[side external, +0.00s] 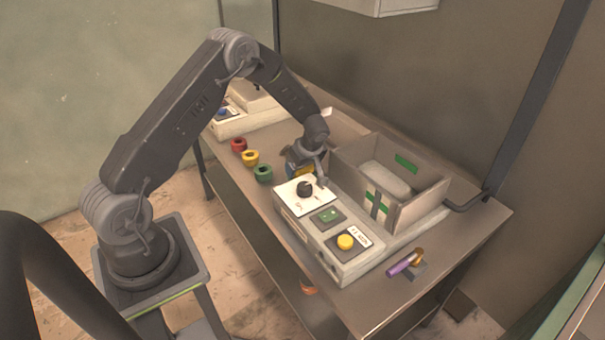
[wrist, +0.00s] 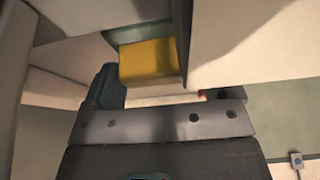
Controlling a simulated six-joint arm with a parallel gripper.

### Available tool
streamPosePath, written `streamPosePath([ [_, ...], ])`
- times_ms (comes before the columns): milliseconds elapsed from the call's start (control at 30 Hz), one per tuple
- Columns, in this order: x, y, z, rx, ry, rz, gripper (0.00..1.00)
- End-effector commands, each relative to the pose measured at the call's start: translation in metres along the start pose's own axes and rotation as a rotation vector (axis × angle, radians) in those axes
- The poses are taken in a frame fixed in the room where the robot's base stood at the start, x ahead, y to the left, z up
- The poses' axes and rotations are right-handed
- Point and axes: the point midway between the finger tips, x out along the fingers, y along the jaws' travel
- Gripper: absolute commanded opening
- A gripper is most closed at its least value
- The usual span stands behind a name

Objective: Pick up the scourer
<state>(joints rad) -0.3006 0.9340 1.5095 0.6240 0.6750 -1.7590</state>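The scourer is a yellow block with a dark green layer; its yellow side (wrist: 150,62) shows in the upper middle of the wrist view, partly cut off by a pale panel. In the side view, a small yellow-orange patch beside my gripper (side external: 309,172) is probably the scourer, mostly hidden by the gripper. One dark finger shows left of the yellow block in the wrist view. I cannot tell whether the fingers touch the scourer or how far apart they are.
A control box (side external: 345,262) with a knob and yellow button stands just in front of my gripper. An open bin (side external: 420,204) holding a pale rounded object (side external: 384,180) is to the right. Red, yellow and green rings (side external: 250,157) lie left. A purple-handled tool (side external: 403,264) lies near the right end.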

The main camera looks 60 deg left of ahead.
Motion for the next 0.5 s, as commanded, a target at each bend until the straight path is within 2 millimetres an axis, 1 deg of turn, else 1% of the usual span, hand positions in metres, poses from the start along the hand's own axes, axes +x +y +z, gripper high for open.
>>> streamPosePath([
  [33,-0.0002,0.0,0.0,0.0,0.0,0.0,0.78],
  [300,-0.0003,0.0,0.0,0.0,0.0,0.0,0.52],
  [333,-0.0004,0.0,0.0,0.0,0.0,0.0,0.51],
  [500,-0.0004,0.0001,0.0,0.0,0.0,0.0,0.51],
])
